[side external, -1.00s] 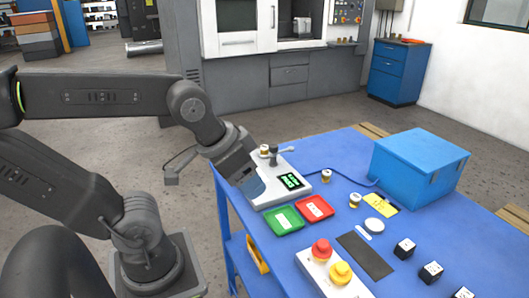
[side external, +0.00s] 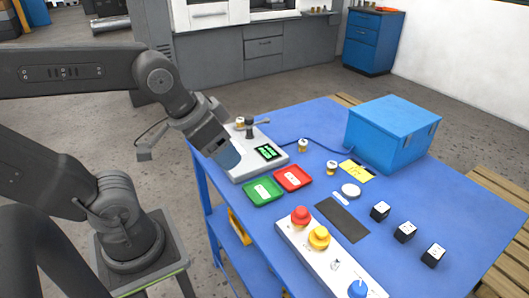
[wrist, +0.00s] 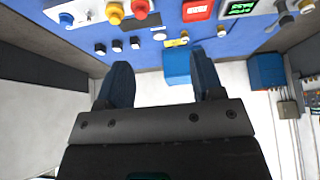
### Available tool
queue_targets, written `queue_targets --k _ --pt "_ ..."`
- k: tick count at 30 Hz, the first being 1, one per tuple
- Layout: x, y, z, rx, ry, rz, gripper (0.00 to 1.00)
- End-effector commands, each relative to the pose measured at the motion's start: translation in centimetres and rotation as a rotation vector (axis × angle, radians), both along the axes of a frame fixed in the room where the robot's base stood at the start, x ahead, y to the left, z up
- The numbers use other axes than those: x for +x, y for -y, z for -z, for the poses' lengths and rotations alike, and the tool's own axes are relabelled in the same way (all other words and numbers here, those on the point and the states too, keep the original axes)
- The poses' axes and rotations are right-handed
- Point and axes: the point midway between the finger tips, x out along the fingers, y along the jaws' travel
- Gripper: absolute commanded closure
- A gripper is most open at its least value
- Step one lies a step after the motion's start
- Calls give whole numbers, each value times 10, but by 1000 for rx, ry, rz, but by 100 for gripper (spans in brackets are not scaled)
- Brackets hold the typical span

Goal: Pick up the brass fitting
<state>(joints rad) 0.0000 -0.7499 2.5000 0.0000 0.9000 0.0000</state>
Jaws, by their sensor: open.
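Several small brass-and-white cylinders that look like brass fittings are in the side view. One fitting (side external: 303,146) stands on the blue table right of the tester, and another fitting (side external: 331,168) stands nearer the yellow label. A third fitting (side external: 240,121) is on the grey tester (side external: 240,172). My gripper (side external: 226,158) is above the left edge of the tester, apart from the fittings. In the wrist view my gripper (wrist: 160,60) shows two dark blue fingers spread apart with nothing between them.
Green tray (side external: 263,191) and red tray (side external: 293,178) lie in front of the tester. A blue box (side external: 390,132) stands at the back. A button panel (side external: 320,262) and black cubes (side external: 405,231) occupy the front and right. A yellow label (side external: 357,171) lies near a fitting.

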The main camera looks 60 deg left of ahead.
Motion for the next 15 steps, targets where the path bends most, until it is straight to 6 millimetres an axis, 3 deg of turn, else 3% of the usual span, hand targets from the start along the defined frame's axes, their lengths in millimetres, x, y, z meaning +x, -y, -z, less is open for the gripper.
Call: queue_targets --k 10,15 --pt "2 -1 -1 -1 -2 -10 38" --pt "32 -19 -13 -12 -28 -143 38"
